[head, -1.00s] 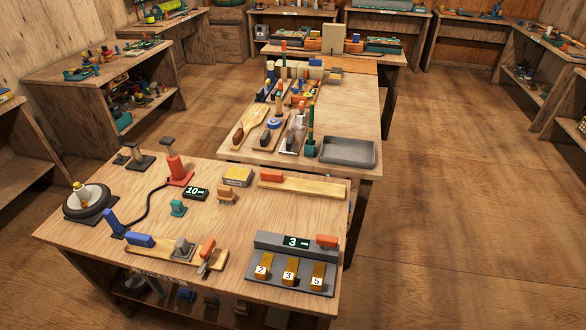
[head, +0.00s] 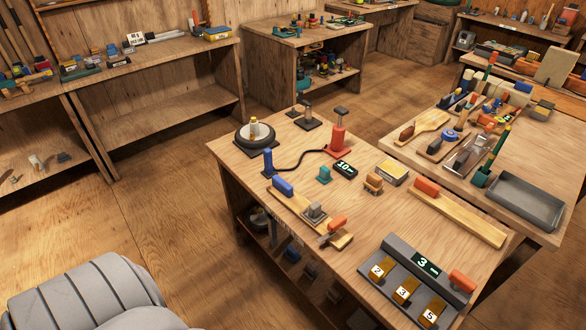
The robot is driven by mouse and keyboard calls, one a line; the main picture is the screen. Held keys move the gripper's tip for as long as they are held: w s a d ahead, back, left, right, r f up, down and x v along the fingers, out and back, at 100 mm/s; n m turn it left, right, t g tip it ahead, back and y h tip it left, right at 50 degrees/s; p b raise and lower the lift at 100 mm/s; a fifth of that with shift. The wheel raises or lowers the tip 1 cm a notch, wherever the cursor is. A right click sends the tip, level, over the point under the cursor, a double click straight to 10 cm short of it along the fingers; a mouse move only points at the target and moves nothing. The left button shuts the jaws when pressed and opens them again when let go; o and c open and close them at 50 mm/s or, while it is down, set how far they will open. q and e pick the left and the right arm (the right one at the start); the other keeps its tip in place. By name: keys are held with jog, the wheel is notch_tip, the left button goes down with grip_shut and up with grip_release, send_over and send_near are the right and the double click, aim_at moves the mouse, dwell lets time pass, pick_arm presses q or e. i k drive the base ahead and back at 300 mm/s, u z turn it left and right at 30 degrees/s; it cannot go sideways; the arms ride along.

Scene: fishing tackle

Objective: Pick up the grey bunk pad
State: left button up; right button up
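A small grey block (head: 315,211), possibly the grey bunk pad, sits on a wooden board (head: 291,205) near the left front edge of the near workbench. A blue block (head: 283,187) lies on the board's upper end and an orange-handled tool (head: 336,224) on its lower end. I cannot tell for certain that the grey block is the pad. Neither of my grippers is in view. A grey rounded part at the lower left looks like my own arm.
The near workbench (head: 440,185) also holds a tray with numbered weights (head: 405,289), a red pump (head: 338,140) with a black hose, and a wheel (head: 255,135). A second table with a grey tray (head: 524,200) stands behind. Wooden floor (head: 170,220) is clear left of the bench.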

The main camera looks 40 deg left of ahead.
aim_at(314, 214)
jog(key=u, duration=3.1)
jog(key=i, duration=2.3)
jog(key=z, duration=2.85)
